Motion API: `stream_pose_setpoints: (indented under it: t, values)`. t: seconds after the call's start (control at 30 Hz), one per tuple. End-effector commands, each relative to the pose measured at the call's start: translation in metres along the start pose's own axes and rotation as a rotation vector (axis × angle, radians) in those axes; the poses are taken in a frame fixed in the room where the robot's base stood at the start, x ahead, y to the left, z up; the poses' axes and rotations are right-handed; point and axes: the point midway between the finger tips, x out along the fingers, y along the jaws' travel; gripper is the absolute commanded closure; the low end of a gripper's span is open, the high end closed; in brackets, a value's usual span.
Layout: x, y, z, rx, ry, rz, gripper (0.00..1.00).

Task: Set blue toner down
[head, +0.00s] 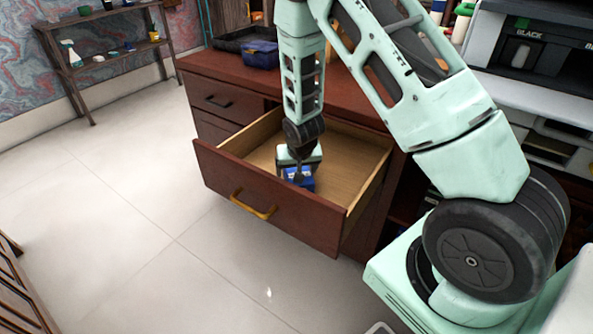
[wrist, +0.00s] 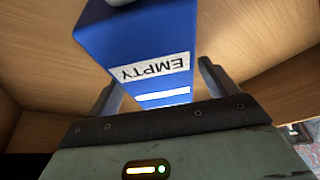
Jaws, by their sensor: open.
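The blue toner (head: 300,178) is inside the open desk drawer (head: 262,205), near its front panel. In the wrist view the toner (wrist: 125,45) is a blue box with a white label reading "EMPTY". My gripper (head: 297,168) reaches down into the drawer over the toner. In the wrist view my gripper's fingers (wrist: 163,85) stand on either side of the toner, open. The right finger shows a gap to the toner; the left finger is close to its side. Whether the toner rests fully on the drawer floor is hard to tell.
The drawer's wooden floor (head: 345,180) is otherwise bare. A blue container (head: 260,54) and a black tray (head: 235,38) stand on the desk top. A printer (head: 530,55) is at right. A shelf (head: 105,40) stands far left.

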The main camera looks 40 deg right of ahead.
Motion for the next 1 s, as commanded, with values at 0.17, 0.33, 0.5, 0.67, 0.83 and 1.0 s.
stream_pose_setpoints:
  t: [0.17, 0.33, 0.5, 0.67, 0.83, 1.0]
  values:
    - [-0.041, -0.001, -0.002, -0.001, 0.003, -0.003, 0.15]
    - [-0.075, 0.0, -0.001, 0.001, 0.003, -0.002, 0.15]
    - [-0.097, 0.0, -0.001, -0.001, 0.002, -0.001, 0.15]
    - [-0.105, 0.0, 0.0, -0.001, 0.001, 0.0, 0.15]
    - [-0.106, 0.0, 0.0, 0.0, 0.0, 0.0, 0.15]
    - [-0.106, 0.0, 0.0, 0.0, 0.0, 0.0, 0.15]
